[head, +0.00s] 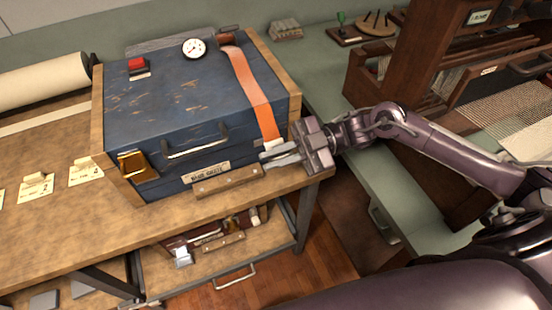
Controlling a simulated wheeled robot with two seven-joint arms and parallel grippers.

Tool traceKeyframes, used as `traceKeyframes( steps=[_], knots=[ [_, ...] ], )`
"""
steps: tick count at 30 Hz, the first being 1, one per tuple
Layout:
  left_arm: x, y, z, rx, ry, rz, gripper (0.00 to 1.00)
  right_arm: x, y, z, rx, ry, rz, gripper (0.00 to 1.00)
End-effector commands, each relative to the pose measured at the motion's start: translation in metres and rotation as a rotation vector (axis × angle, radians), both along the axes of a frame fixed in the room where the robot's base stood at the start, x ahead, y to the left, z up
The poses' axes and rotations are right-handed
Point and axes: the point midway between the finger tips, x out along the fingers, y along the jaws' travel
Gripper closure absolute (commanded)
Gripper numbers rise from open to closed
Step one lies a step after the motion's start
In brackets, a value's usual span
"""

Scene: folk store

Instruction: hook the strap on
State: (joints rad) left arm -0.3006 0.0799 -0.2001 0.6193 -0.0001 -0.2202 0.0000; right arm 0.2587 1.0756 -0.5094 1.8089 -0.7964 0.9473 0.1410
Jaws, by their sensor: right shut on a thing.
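The orange strap (250,90) runs from a dark fitting (226,39) at the back of the blue chest's lid, over the lid and down its front right. My right gripper (268,157) is at the chest's lower front right corner, shut on the strap's pale lower end (272,145). The fingers point left and partly hide that end. I cannot make out a hook for the strap near the fingers. The blue chest (160,105) is closed and stands on the wooden bench. My left gripper is not in view.
A brass piece (134,165) sits at the chest's left front corner. A green counter (330,80) and a loom (450,70) are at right.

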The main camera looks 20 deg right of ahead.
Motion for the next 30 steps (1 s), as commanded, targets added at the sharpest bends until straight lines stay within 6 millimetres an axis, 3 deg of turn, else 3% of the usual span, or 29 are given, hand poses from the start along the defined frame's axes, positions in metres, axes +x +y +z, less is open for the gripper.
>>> traceKeyframes(
  steps=[5,6,10,22,30],
  knots=[
    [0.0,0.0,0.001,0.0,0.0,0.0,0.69,-0.002,0.0,-0.003,-0.004,0.013,0.001,1.0],
    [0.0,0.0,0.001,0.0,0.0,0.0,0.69,-0.002,0.0,-0.003,-0.004,0.013,0.001,0.85],
    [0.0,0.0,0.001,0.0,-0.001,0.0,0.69,-0.001,0.0,-0.002,-0.004,0.01,0.001,0.69],
    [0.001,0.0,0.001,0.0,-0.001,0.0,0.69,-0.001,0.0,0.009,-0.001,0.005,0.001,0.69],
    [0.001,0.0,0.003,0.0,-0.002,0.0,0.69,-0.001,0.0,0.065,-0.003,0.001,0.001,0.69]
  ],
)
